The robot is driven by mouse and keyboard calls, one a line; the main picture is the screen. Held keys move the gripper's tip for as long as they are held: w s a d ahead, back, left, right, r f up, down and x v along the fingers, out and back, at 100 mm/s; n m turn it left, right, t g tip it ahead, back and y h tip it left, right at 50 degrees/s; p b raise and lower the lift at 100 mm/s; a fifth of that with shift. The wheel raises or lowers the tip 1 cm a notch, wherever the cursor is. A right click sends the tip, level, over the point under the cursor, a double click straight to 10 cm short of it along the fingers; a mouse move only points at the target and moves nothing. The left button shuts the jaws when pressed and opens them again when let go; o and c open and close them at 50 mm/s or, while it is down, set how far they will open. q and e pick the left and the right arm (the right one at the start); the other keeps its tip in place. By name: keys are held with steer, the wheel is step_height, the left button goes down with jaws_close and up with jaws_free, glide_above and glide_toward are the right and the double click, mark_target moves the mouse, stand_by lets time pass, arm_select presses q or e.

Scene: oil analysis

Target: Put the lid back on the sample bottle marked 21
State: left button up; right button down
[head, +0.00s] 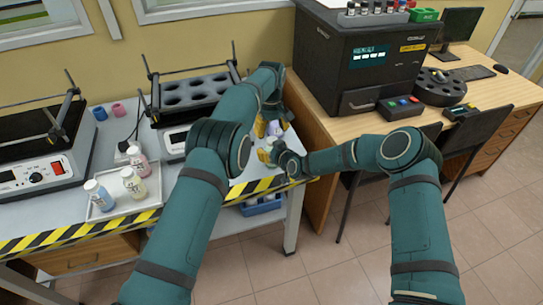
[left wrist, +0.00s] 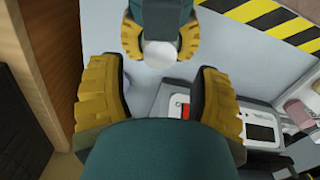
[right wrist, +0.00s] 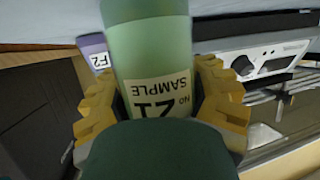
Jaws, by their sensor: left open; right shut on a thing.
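My right gripper (right wrist: 162,110) is shut on the green sample bottle (right wrist: 150,55), whose label reads sample no 21, upside down in the right wrist view. In the head view my right gripper (head: 267,153) is by the right end of the striped bench. My left gripper (head: 268,128) is open just beyond it. A white round piece (left wrist: 159,53) shows at the right gripper's fingers. I cannot tell whether it is the lid or the bottle's top.
A purple bottle (right wrist: 95,52) stands beside the held one. A tray (head: 124,204) with several bottles lies on the bench to the left. A shaker with a rack (head: 195,90) stands behind. A wooden desk (head: 340,125) with a black analyser (head: 365,75) is to the right.

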mark_target(272, 140)
arm_select(q)
steer(key=shift+r, duration=0.1)
steer(key=shift+a+r+n, duration=0.1)
steer(key=shift+r+n, duration=0.55)
steer(key=shift+n, duration=0.15)
steer(key=shift+r+n, duration=0.8)
steer(key=shift+r, duration=0.2)
steer(key=shift+f, duration=0.1)
steer(key=shift+f, duration=3.95)
jaws_close()
